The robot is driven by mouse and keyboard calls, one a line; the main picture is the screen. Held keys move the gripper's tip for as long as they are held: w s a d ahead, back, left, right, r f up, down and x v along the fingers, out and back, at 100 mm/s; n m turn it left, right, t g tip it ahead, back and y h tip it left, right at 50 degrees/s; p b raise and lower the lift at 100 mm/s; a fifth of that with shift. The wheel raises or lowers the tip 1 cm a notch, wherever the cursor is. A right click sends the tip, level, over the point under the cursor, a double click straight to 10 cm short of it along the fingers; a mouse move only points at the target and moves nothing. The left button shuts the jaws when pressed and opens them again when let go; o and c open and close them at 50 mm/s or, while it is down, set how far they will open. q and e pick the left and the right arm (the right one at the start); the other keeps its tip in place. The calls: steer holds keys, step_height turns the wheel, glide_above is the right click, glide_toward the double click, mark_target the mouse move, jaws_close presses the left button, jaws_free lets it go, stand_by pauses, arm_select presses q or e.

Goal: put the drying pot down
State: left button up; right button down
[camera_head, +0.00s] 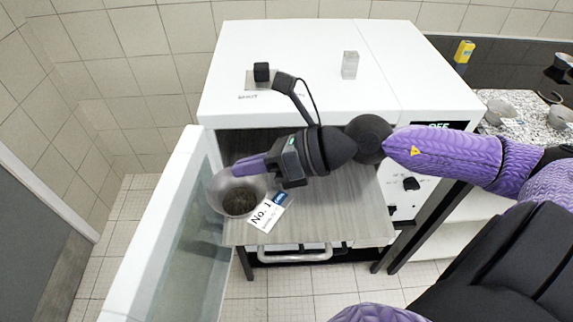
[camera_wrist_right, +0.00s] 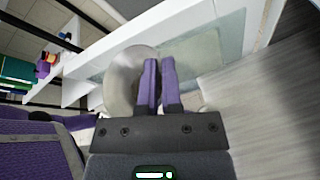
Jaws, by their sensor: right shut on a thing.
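The drying pot (camera_head: 222,184) is a shiny round metal bowl with dark granular material inside. My right gripper (camera_head: 243,165) is shut on its rim, with the purple fingers on the pot's far side in the head view. In the right wrist view the fingers (camera_wrist_right: 159,75) are close together at the pot's edge (camera_wrist_right: 122,80). The pot is at the left edge of the grey board, beside the open oven door. Whether its base touches anything is hidden. A white "No. 1" card (camera_head: 266,214) shows at the pot's right. My left gripper is not in view.
The white oven (camera_head: 290,60) stands behind, its glazed door (camera_head: 170,250) open at left. The grey wood-look board (camera_head: 340,225) is clear right of the card.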

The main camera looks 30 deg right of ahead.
steer(key=w+d+f+m+t+h+p, duration=0.2)
steer(key=w+d+f+m+t+h, duration=0.3)
steer(key=w+d+f, duration=0.6)
steer(key=shift+m+g+h, duration=0.3)
steer(key=shift+m+h, duration=0.4)
steer(key=shift+m, duration=0.1)
steer(key=f+b, duration=0.2)
steer(key=f, duration=0.1)
steer(key=d+f+b, duration=0.1)
steer(key=f+b, duration=0.1)
steer(key=f, duration=0.1)
steer(key=s+f+b, duration=0.1)
steer(key=f+b, duration=0.2)
steer(key=f, duration=0.1)
steer(key=shift+s+d, duration=0.1)
steer(key=shift+d, duration=0.1)
steer(key=shift+f+b, duration=0.35)
steer(key=shift+r, duration=0.3)
steer(key=shift+f, duration=0.1)
steer(key=c, duration=1.1)
jaws_free()
steer(key=shift+c, duration=0.2)
steer(key=o, duration=0.4)
steer(key=shift+c, duration=0.2)
